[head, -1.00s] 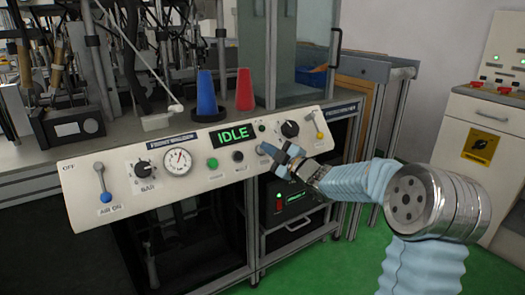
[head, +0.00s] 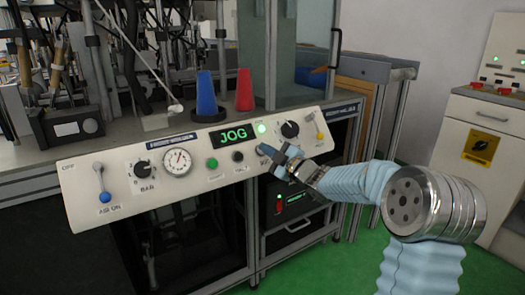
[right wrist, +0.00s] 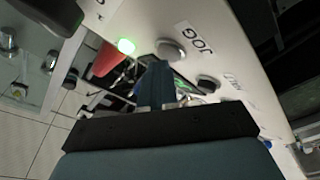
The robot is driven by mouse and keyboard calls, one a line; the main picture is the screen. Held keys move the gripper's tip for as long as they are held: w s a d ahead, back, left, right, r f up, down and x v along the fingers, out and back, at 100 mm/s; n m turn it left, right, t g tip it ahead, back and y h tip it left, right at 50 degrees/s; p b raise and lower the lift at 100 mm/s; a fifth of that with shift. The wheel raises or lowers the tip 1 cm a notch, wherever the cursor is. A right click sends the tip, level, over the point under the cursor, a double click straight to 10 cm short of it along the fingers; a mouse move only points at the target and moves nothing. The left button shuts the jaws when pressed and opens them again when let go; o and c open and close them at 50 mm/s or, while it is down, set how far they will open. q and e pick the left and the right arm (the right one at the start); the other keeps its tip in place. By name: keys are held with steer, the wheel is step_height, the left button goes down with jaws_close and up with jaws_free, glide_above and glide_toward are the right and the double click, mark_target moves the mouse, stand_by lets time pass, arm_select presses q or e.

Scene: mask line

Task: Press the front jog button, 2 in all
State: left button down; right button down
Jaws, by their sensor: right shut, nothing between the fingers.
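The front panel (head: 130,205) carries a display (head: 233,134) that reads JOG in green. A round lamp (head: 261,128) right of the display glows green; it also glows in the right wrist view (right wrist: 126,46). My right gripper (head: 264,150) is shut and empty, its tips at the panel below the lamp, and it hides the jog button in the head view. In the right wrist view the grey round jog button (right wrist: 171,49) sits beside the JOG label, just past the fingertips (right wrist: 156,65); I cannot tell whether they touch it. My left gripper is not in view.
A green button (head: 212,162) and a dark button (head: 238,155) sit left of my gripper. A black knob (head: 289,129) and a yellow-tipped switch (head: 319,127) are to its right. Blue (head: 206,93) and red (head: 244,90) cones stand behind.

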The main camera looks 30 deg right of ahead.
steer(key=shift+s+r, duration=0.45)
steer(key=shift+s, duration=0.2)
steer(key=shift+r, duration=0.1)
steer(key=s+r, duration=0.1)
steer(key=s, duration=0.1)
steer(key=s+r+p, duration=0.1)
steer(key=r, duration=0.1)
steer(key=shift+s+d, duration=0.2)
steer(key=shift+s, duration=0.2)
stand_by(0.8)
